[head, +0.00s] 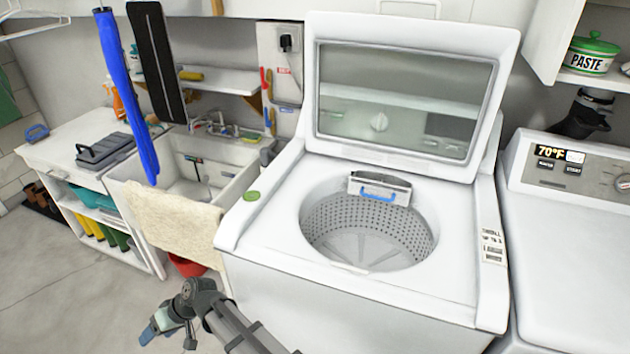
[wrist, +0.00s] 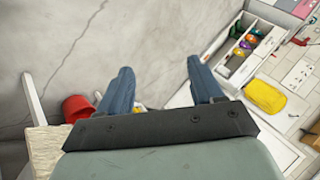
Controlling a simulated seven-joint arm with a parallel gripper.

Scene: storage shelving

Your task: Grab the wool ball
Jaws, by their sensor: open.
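I cannot pick out a wool ball with certainty. In the wrist view, several small round coloured things (wrist: 246,43), purple, green and orange among them, lie in an open white drawer or box at the upper right; they are too small to tell if one is wool. My gripper (head: 168,336) is low in front of the sink and washer in the head view.
An open top-loading washer (head: 262,232) stands right of the sink, which has a beige towel (head: 180,232) over its front. A red bucket (head: 187,265) is below. A yellow bundle (wrist: 265,97) lies at the right in the wrist view. Grey floor (head: 60,290) is clear at left.

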